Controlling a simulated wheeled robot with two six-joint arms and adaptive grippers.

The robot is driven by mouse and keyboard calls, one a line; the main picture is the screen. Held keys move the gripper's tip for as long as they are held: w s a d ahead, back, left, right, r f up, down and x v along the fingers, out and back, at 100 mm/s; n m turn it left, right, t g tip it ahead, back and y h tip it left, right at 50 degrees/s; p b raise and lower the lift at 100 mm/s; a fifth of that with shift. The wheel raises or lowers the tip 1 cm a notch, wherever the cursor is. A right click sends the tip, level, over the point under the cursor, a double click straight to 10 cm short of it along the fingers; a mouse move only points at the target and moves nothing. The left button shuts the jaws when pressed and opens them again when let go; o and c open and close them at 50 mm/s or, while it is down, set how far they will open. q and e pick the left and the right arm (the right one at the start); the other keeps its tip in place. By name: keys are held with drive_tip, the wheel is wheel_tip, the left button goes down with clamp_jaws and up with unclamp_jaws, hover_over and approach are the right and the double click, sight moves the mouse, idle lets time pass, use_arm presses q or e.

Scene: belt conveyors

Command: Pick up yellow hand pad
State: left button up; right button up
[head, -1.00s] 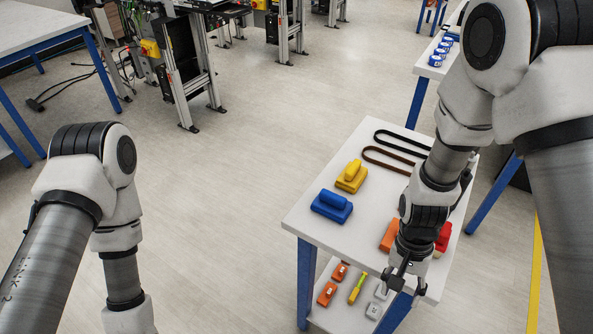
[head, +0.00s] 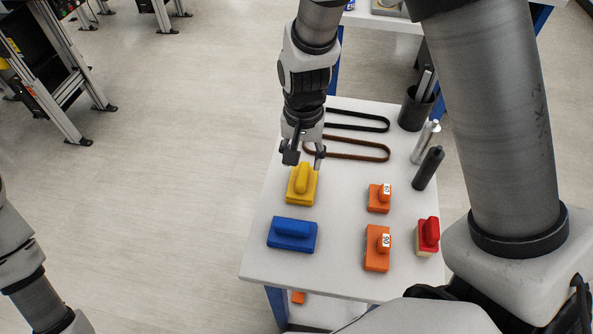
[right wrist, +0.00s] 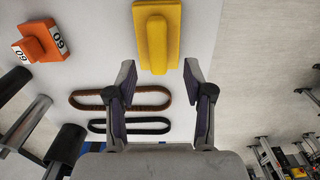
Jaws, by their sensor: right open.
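The yellow hand pad (head: 302,185) lies on the white table, a flat block with a raised rounded grip on top. It also shows in the right wrist view (right wrist: 157,38), at the top, ahead of the fingertips. My right gripper (head: 304,158) is open and empty, above the table just behind the pad in the head view. In the right wrist view the two fingers of the gripper (right wrist: 158,75) are spread apart, with the pad's near end roughly centred between them. My left gripper is not in view; only part of the left arm shows.
A blue hand pad (head: 292,235) lies in front of the yellow one. Two orange pads (head: 379,197) and a red one (head: 428,235) are to the right. Two belts (head: 350,149) lie behind. Dark and silver cylinders (head: 428,167) and a black cup (head: 414,110) stand at back right.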

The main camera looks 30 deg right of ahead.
sight(303, 174)
drive_tip(key=shift+s+a+f, duration=0.1)
drive_tip(key=shift+s+f, duration=0.75)
drive_tip(key=shift+f, duration=0.3)
drive_tip(key=f, duration=0.1)
drive_tip(key=w+f, duration=0.1)
drive_tip(key=shift+f, duration=0.4)
drive_tip(key=shift+w+f, duration=0.15)
drive_tip(key=shift+w, duration=0.05)
drive_tip(key=shift+s, duration=0.1)
drive_tip(key=shift+s+r, duration=0.2)
drive_tip(key=c, duration=0.3)
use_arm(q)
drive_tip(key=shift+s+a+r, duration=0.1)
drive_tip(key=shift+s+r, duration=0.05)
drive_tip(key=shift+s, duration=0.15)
use_arm(e)
clamp_jaws()
